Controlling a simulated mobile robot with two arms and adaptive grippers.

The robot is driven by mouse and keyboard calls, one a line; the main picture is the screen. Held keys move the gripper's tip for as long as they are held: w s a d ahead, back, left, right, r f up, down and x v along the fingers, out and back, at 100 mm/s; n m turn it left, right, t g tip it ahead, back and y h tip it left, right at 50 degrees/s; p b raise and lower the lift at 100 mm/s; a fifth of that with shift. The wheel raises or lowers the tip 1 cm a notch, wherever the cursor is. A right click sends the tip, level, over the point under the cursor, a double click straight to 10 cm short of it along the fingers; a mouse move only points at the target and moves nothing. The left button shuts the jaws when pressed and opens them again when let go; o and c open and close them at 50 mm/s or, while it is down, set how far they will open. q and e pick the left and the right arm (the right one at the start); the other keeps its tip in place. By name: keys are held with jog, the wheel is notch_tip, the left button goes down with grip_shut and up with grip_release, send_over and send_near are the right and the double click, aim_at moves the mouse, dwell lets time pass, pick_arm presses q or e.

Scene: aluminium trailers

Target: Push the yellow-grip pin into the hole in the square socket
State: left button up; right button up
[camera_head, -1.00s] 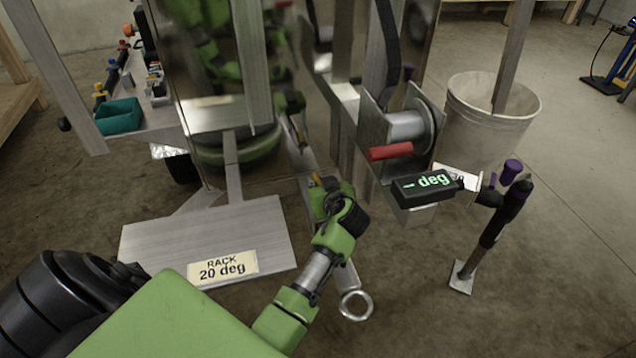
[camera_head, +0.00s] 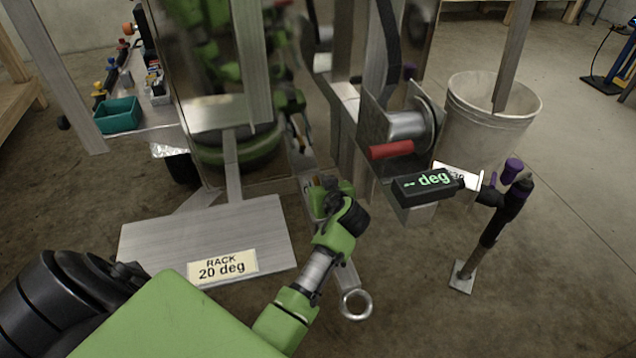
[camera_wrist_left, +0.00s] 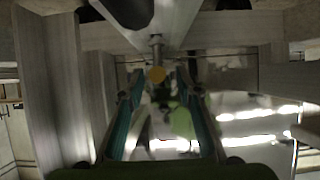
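My left gripper (camera_head: 322,190) is low beside the sloping metal bar, at the end of a green arm. In the left wrist view its two teal-lined fingers (camera_wrist_left: 160,75) are open and apart. A yellow grip (camera_wrist_left: 157,75) shows between the fingertips, with gaps on both sides. A thin metal shaft (camera_wrist_left: 155,48) runs from the grip up towards a bright metal beam (camera_wrist_left: 165,20). In the head view my gripper mostly hides the pin. I cannot clearly make out the square socket or its hole. My right gripper is not in view.
A bar with a ring end (camera_head: 355,303) lies below my gripper. A plate labelled "RACK 20 deg" (camera_head: 210,240) is left. A winch with a red handle (camera_head: 391,150), an angle display (camera_head: 428,184) and a white bucket (camera_head: 490,110) stand right. A teal bin (camera_head: 118,115) is back left.

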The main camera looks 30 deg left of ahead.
pick_arm(q)
notch_tip(320, 180, up, 10)
dwell(0.4)
